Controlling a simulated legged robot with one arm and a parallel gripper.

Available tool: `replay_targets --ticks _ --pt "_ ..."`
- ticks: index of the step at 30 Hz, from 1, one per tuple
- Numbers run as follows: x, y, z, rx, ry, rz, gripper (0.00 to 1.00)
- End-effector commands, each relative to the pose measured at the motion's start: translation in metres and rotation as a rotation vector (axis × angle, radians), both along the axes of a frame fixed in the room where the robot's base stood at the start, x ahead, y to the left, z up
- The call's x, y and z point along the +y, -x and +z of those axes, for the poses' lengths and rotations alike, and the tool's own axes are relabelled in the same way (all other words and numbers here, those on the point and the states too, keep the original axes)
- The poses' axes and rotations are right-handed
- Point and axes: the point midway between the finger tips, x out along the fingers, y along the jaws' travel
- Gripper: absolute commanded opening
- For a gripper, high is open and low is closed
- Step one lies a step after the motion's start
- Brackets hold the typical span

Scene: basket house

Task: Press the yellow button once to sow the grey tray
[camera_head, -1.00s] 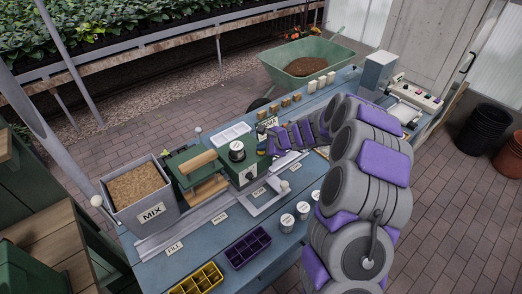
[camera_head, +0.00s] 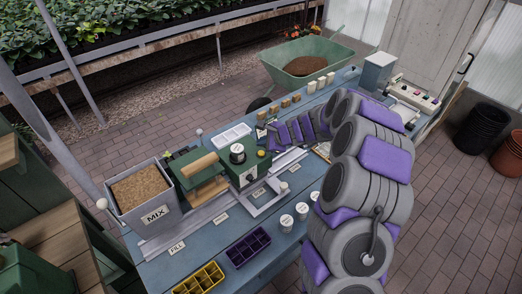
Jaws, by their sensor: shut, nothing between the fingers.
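The yellow button (camera_head: 261,154) shows as a small round spot on the right side of the green sowing machine (camera_head: 245,170), which carries a dark round hopper. My gripper (camera_head: 268,142) is shut and empty, just above and right of the button; I cannot tell whether it touches it. My arm comes in from the right. A pale grey tray-like frame (camera_head: 267,203) sits on the rail in front of the machine, near the SOW label. I cannot tell whether it holds seeds.
A grey MIX bin (camera_head: 152,213) stands at the left of the blue bench (camera_head: 190,262). A purple tray (camera_head: 248,247), a yellow tray (camera_head: 200,280) and several white jars (camera_head: 302,210) line the front. A white tray (camera_head: 231,134) lies behind. A green wheelbarrow (camera_head: 318,62) stands beyond.

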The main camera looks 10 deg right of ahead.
Motion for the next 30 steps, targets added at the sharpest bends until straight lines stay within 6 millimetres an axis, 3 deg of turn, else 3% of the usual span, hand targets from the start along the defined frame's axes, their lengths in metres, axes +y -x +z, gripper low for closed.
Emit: replay_targets --ticks 10,30 --pt "0.0 0.0 0.034 0.0 -0.001 -0.001 0.0" --pt "0.0 0.0 0.033 0.0 -0.001 -0.001 0.0"
